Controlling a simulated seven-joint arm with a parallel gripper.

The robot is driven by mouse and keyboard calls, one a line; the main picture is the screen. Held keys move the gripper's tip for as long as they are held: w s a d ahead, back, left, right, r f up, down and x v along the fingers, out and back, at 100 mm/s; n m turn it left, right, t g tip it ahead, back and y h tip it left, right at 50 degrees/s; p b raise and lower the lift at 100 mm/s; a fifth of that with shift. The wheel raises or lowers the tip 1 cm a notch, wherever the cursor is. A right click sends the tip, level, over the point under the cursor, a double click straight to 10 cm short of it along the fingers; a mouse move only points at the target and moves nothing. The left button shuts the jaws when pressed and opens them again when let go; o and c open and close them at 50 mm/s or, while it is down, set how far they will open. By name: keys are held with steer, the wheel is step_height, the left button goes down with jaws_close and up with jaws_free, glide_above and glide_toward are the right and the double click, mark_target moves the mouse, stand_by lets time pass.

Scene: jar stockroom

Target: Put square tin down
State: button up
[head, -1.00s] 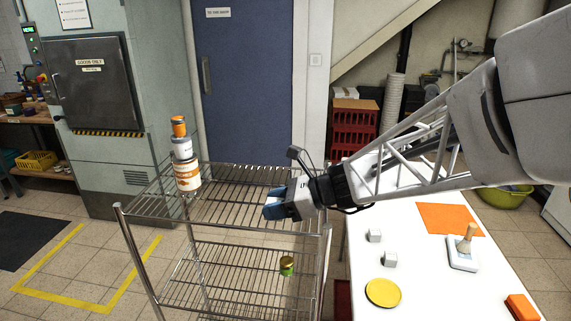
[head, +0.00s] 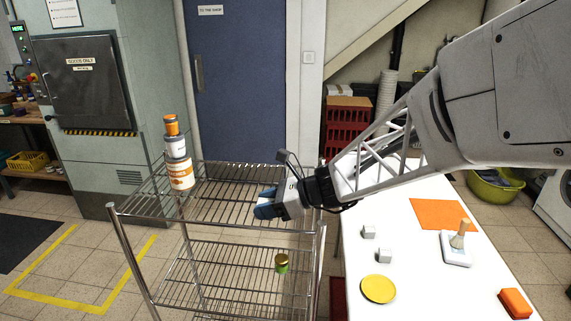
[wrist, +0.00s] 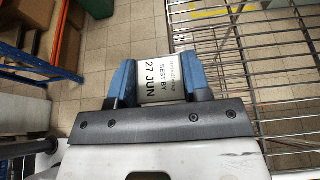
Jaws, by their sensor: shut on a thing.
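My gripper (head: 262,209) is shut on the square tin, in front of the wire rack's upper shelf (head: 230,190) in the head view. In the wrist view the square tin (wrist: 161,80) shows a pale face printed "BEST BY 27 JUN" between the blue fingers (wrist: 161,82). The rest of the tin is hidden by the fingers and the gripper body.
A stack of orange-and-white containers (head: 179,172) stands at the upper shelf's left. A green jar with a gold lid (head: 282,262) is on the lower shelf. The white table (head: 415,275) holds two small grey cubes, a yellow disc (head: 379,289), an orange mat and a brush.

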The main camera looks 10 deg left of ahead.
glide_above(252, 201)
steer(key=shift+f, duration=0.6)
steer(key=shift+f, duration=1.8)
steer(key=shift+f, duration=0.15)
steer(key=o, duration=1)
